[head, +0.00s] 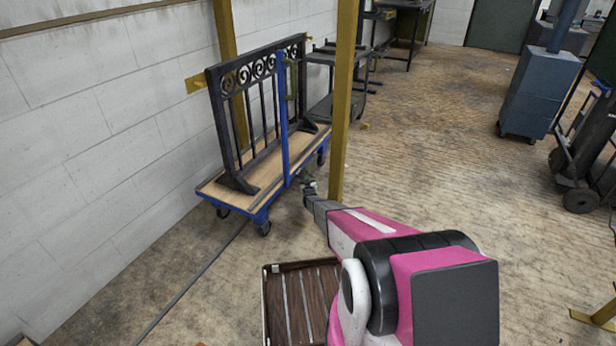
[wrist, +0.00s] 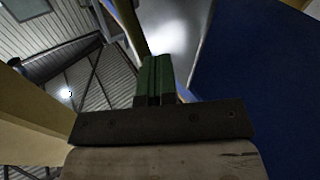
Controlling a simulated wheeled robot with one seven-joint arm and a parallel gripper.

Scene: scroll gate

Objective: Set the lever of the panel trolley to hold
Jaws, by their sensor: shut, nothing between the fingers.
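The panel trolley (head: 262,212) stands by the left wall in the head view, with a wooden deck, a blue frame and a blue upright (head: 283,120). A dark scrollwork gate panel (head: 232,128) stands upright on it. My gripper (head: 308,182) is low beside the trolley's near right side, close to the foot of a yellow post. In the wrist view my gripper's green fingers (wrist: 155,75) are together with nothing between them. A large blue surface (wrist: 262,85) fills the right there; contact cannot be told.
A yellow post (head: 344,100) rises just right of the trolley and hides part of the view behind it. A slatted brown crate (head: 276,312) sits in front. A blue cabinet (head: 538,92) and a hand truck (head: 590,140) stand right. The middle floor is clear.

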